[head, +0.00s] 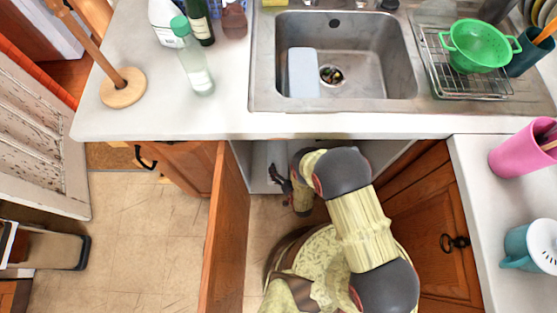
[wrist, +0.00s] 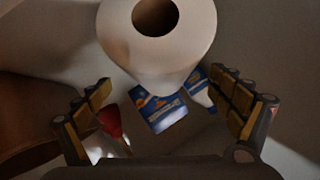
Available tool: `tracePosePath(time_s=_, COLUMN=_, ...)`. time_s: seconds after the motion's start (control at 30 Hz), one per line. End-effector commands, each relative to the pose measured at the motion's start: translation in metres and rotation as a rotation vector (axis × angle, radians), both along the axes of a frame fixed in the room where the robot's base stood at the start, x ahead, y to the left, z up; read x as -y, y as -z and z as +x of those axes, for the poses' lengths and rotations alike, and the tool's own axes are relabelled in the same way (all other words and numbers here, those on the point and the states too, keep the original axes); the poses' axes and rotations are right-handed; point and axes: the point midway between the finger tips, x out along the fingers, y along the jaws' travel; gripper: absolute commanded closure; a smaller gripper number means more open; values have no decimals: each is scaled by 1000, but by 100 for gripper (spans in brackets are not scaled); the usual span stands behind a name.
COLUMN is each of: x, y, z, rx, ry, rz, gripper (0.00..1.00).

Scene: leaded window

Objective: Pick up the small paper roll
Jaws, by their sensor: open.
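The white paper roll (wrist: 160,55) stands upright at the top middle of the wrist view, with its dark core hole facing up. My gripper (wrist: 160,80) is open, its fingers spread to the left and right, with the lower part of the roll showing between and beyond the fingertips. I cannot tell whether either finger touches it. In the head view my gripper (head: 279,179) reaches into the open cabinet under the sink. My arm and the counter hide most of the cabinet's inside.
Blue-and-white boxes (wrist: 160,110) and a red object (wrist: 110,120) lie low in the cabinet. The open cabinet door (head: 226,235) stands left of my arm. A wooden stand (head: 122,92) is on the counter, left of the sink (head: 345,65). Open floor lies at left.

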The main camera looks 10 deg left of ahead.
Motion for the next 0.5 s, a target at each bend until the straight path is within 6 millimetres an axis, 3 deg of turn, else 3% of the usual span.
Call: tracePosePath(time_s=0.5, x=-26, y=28, z=45, rx=1, ry=0, rz=1, gripper=7)
